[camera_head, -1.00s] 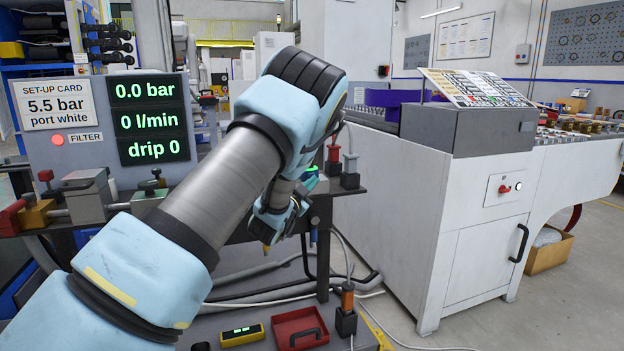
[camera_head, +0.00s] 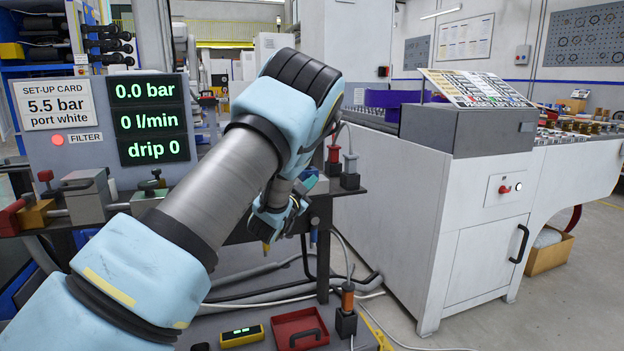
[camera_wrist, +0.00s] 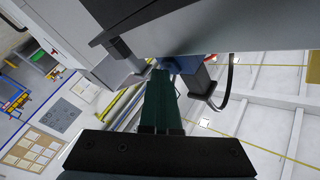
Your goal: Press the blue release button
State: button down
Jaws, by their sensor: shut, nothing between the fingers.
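My gripper (camera_wrist: 161,75) shows in the wrist view as two dark green fingers closed together, with nothing between them. A small blue part (camera_wrist: 184,64) shows right at the fingertips, partly covered by them. I cannot tell whether it is the blue release button, or whether the fingers touch it. In the head view my arm reaches over the bench and its wrist hangs at the bench's right end. The fingers are hard to make out there, and no blue button shows clearly.
A display panel (camera_head: 151,119) reads 0.0 bar, 0 l/min and drip 0. A set-up card (camera_head: 54,104) reads 5.5 bar, port white. Red and grey connectors (camera_head: 334,154) stand near my wrist. A red tray (camera_head: 300,329) lies below. A white cabinet (camera_head: 440,215) stands right.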

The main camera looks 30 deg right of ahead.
jog(key=shift+s, duration=0.15)
jog(key=shift+s+a, duration=0.2)
jog(key=shift+s, duration=0.55)
jog(key=shift+s, duration=0.1)
jog(key=s, duration=0.4)
jog(key=shift+s+a+b, duration=0.25)
jog(key=shift+s+b, duration=0.15)
